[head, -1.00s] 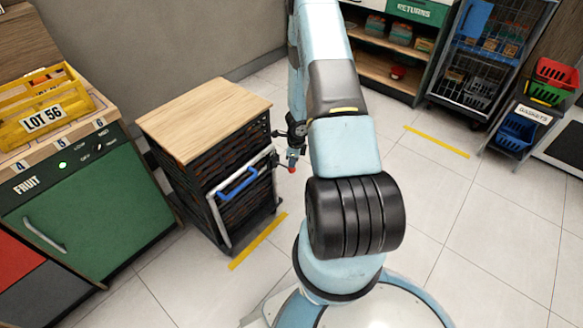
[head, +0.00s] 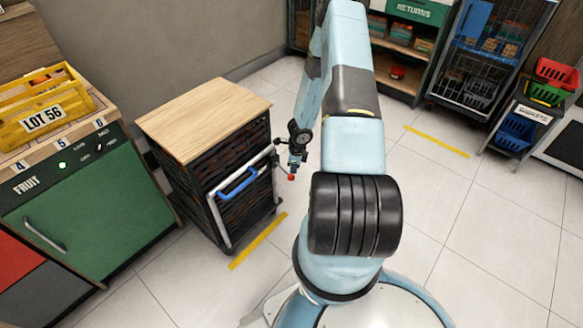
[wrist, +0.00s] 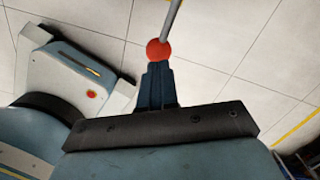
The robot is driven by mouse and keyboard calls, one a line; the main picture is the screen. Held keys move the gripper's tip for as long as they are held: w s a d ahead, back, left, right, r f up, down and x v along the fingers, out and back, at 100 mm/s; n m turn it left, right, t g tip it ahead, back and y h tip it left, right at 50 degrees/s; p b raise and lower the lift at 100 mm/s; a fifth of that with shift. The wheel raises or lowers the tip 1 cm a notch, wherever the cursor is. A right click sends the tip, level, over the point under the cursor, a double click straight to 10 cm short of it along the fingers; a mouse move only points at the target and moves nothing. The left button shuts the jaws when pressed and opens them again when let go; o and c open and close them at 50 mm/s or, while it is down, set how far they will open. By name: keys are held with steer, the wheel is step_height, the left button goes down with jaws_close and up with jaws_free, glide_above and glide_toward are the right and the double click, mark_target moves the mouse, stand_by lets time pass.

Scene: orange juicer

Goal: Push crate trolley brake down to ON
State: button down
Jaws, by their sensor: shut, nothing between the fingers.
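The crate trolley (head: 225,205) has a wooden top, dark crate sides and a light frame with a blue handle (head: 238,183). A red ball knob (head: 291,178) sits off its right side. In the wrist view the knob (wrist: 158,50) is on the end of a thin metal rod. My gripper (head: 293,165) is shut and empty, just above the knob. In the wrist view its fingertips (wrist: 157,66) meet the knob's edge and look to touch it. No brake marking is readable.
A green fruit counter (head: 90,215) with a yellow crate (head: 40,112) stands at the left. Shelves (head: 395,60) and a wire rack (head: 490,60) stand at the back. The floor right of the trolley is open, with yellow tape (head: 258,240) beside it.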

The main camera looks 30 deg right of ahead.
steer(key=shift+s+d+r, duration=0.2)
steer(key=shift+s+d, duration=0.2)
steer(key=shift+d, duration=0.05)
steer(key=shift+s+d+r, duration=0.2)
steer(key=shift+s+d, duration=0.2)
steer(key=shift+d, duration=0.05)
steer(key=shift+r, duration=0.1)
step_height(320, 180, up, 13)
steer(key=d, duration=0.1)
steer(key=shift+s+r, duration=0.2)
steer(key=shift+s, duration=0.25)
